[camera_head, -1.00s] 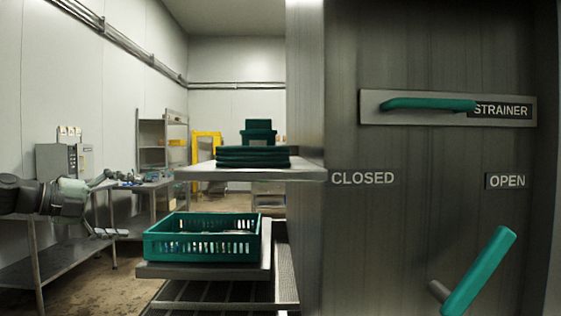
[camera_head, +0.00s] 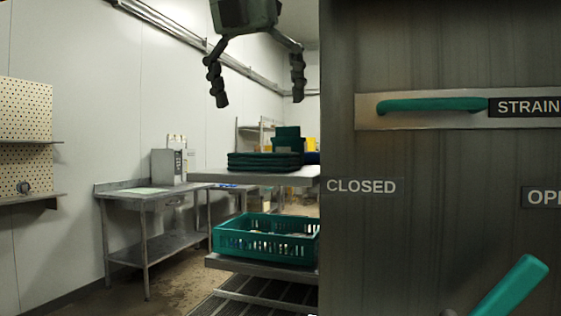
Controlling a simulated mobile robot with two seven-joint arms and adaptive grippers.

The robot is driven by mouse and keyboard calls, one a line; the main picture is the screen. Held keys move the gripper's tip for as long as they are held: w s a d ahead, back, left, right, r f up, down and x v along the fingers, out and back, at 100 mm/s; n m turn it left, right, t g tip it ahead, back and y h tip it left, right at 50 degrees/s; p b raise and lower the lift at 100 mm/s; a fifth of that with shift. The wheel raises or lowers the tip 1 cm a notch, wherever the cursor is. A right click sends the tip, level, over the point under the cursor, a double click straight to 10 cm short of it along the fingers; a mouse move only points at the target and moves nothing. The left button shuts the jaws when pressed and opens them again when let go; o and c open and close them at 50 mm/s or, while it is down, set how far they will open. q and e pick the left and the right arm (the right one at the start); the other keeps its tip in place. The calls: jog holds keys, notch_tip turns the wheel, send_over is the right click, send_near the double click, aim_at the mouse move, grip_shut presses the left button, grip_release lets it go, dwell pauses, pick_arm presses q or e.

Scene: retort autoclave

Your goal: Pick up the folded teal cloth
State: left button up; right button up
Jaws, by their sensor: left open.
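The folded teal cloth (camera_head: 265,162) is a dark teal, layered flat stack on a metal shelf (camera_head: 225,176) left of the big metal panel. My left gripper (camera_head: 258,92) hangs from the top of the view with its two fingers spread wide, pointing down. In the picture it is above the cloth, apart from it, and nothing is between the fingers. How far it is in depth from the cloth is hard to tell. My right gripper is not in view.
A teal crate (camera_head: 262,222) stands on a lower shelf under the cloth. The metal panel (camera_head: 420,240) with teal handles (camera_head: 430,105) fills the right side. A dark teal box-like item (camera_head: 288,137) is behind the cloth. A steel table (camera_head: 150,190) stands at left.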

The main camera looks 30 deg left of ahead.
aim_at(265, 161)
pick_arm(q)
jog(key=x, duration=0.7)
jog(key=shift+a+f, duration=0.2)
jog(key=shift+f, duration=0.2)
jog(key=c, duration=0.7)
jog(key=shift+r, duration=0.1)
